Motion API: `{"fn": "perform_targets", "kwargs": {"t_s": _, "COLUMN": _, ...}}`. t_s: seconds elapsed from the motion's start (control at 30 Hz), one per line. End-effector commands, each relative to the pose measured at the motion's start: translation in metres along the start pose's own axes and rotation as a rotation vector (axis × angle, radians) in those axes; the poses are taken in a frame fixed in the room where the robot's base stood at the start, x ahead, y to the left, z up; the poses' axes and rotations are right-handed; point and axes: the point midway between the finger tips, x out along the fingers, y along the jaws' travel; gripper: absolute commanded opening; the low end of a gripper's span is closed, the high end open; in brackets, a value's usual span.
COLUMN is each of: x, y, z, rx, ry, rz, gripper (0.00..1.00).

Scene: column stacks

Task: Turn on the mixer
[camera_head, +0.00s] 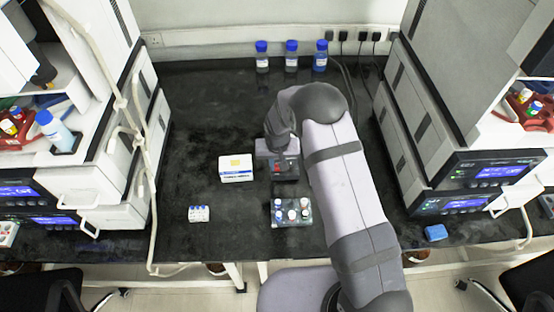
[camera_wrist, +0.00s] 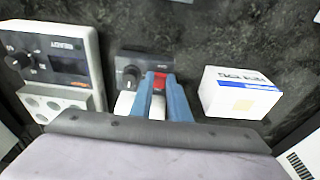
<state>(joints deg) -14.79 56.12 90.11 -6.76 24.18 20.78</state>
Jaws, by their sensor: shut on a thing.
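A small dark-fronted unit with a round knob (camera_wrist: 130,77) and a pale, partly covered part lies under my gripper in the wrist view; it looks like the mixer. My gripper (camera_wrist: 160,80) has two blue fingers, close together, at the right side of this unit. They are shut on a small red part (camera_wrist: 159,83). I cannot tell whether the red part belongs to the unit. In the head view my gripper (camera_head: 278,170) points down over the middle of the bench, and my arm hides much of what lies below and to its right.
A white box (camera_head: 236,168) stands left of my gripper in the head view. A device with a display (camera_wrist: 70,66) is close by. Blue-capped bottles (camera_head: 291,58) stand at the back.

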Motion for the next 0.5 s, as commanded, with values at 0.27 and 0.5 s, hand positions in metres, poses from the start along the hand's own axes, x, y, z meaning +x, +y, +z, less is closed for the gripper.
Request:
{"fn": "perform_targets", "kwargs": {"t_s": 0.27, "x": -0.0015, "y": 0.0004, "z": -0.004, "rx": 0.001, "ry": -0.005, "rz": -0.003, "gripper": 0.0}}
{"fn": "perform_targets", "kwargs": {"t_s": 0.5, "x": -0.0014, "y": 0.0002, "z": -0.0034, "rx": 0.001, "ry": -0.005, "rz": -0.003, "gripper": 0.23}}
